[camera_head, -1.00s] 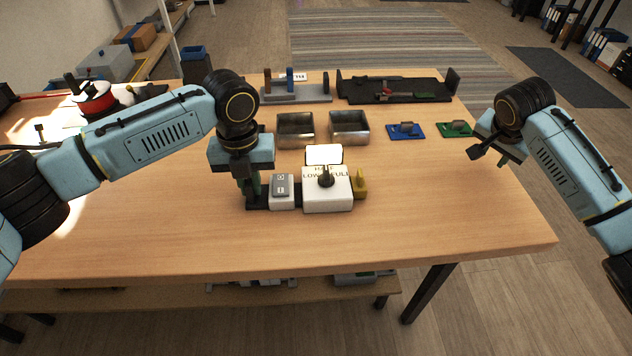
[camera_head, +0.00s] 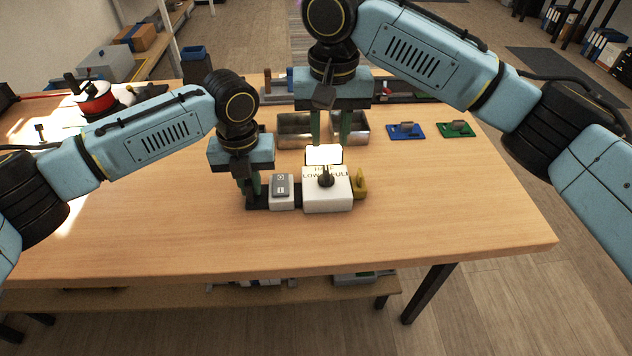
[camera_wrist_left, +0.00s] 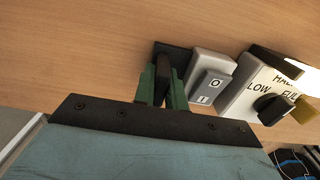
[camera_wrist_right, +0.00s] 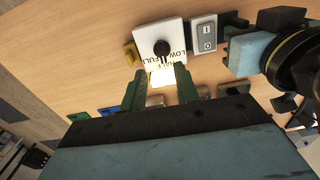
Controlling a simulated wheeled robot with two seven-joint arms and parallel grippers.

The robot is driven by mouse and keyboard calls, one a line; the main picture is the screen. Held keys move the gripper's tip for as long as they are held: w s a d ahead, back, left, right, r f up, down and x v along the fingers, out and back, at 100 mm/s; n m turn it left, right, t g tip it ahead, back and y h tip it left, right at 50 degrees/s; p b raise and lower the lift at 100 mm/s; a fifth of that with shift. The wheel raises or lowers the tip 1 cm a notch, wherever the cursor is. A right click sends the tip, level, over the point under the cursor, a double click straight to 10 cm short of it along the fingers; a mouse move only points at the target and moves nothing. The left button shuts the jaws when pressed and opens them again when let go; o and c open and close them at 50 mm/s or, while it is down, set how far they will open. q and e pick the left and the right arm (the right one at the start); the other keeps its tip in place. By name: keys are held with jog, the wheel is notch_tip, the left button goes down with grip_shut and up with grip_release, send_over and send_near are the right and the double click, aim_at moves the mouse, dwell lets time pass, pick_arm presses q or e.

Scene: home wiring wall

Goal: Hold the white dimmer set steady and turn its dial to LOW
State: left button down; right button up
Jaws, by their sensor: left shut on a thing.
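The white dimmer (camera_head: 327,201) lies on the table with a black dial (camera_head: 325,177) and the marks LOW, HALF and FULL. In the left wrist view the dial (camera_wrist_left: 271,108) seems turned toward FULL, but its exact angle is hard to read. A grey rocker switch (camera_head: 281,188) sits beside the dimmer on the same set. My left gripper (camera_head: 250,190) is shut on the dark tab at the set's left end; the tab (camera_wrist_left: 171,62) shows between its fingers. My right gripper (camera_head: 330,128) is open and empty, pointing down behind and above the dimmer.
A yellow piece (camera_head: 360,186) is at the set's right end, and a bright white panel (camera_head: 324,154) is behind it. Two metal trays (camera_head: 294,142) stand behind my right gripper. Blue (camera_head: 406,132) and green (camera_head: 456,129) parts lie right. The front table is clear.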

aim_at(328, 176)
jog(key=shift+s+a+f, duration=0.1)
jog(key=shift+s+f, duration=0.05)
jog(key=shift+f, duration=4.25)
grip_shut()
jog(key=shift+n, duration=1)
